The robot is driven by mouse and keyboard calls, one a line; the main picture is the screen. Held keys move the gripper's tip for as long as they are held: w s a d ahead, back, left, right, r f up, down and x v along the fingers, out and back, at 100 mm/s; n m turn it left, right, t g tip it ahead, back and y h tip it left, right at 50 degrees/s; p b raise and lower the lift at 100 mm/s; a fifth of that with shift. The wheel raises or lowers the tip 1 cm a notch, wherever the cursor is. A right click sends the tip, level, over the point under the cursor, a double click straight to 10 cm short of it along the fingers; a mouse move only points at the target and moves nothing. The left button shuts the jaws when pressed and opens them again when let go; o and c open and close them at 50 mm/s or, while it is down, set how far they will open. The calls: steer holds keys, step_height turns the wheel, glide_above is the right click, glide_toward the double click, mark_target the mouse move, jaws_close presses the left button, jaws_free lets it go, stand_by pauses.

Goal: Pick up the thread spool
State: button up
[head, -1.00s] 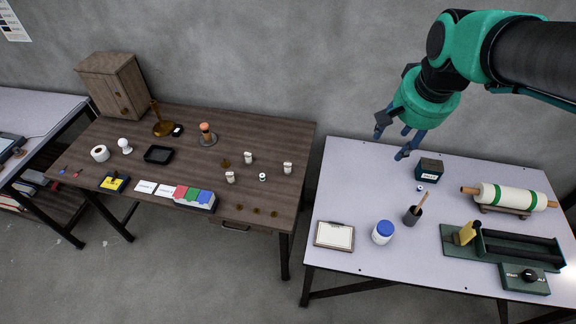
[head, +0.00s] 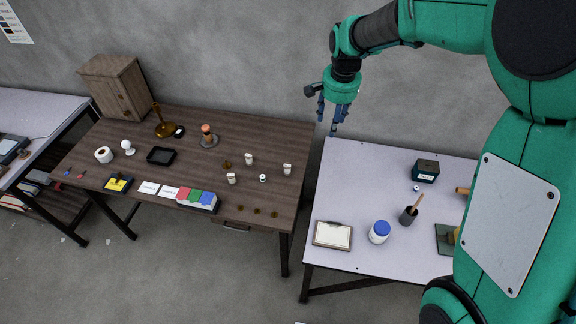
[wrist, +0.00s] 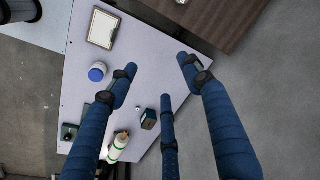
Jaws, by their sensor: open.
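Several small white spool-like pieces stand on the brown table (head: 140,190) at its right part: one at the back (head: 249,159), one in front of it (head: 231,179), one near the right edge (head: 287,169), and a smaller one with a dark band (head: 263,178). A similar small piece (head: 416,188) is on the pale table. I cannot tell which is the thread spool. My gripper (head: 328,118) is open and empty, in the air above the gap between the tables. Its blue spread fingers also show in the wrist view (wrist: 157,70), with nothing between them.
A black tray (head: 161,155) and colored boxes (head: 196,200) are on the brown table. My arm hides the pale table's right side.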

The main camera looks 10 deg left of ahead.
steer(key=w+a+f+m+g+p, duration=0.15)
steer(key=w+a+f, duration=0.35)
steer(key=a+f, duration=0.5)
steer(key=p, duration=0.2)
glide_above(287, 166)
step_height(287, 166, down, 11)
steer(key=shift+w+f+m+h, duration=0.15)
steer(key=shift+f+m+h, duration=0.1)
steer(key=shift+f+h, duration=0.05)
steer(key=shift+f, duration=0.15)
steer(key=shift+f, duration=4.15)
steer(key=shift+f, duration=0.15)
steer(key=shift+f, duration=2.45)
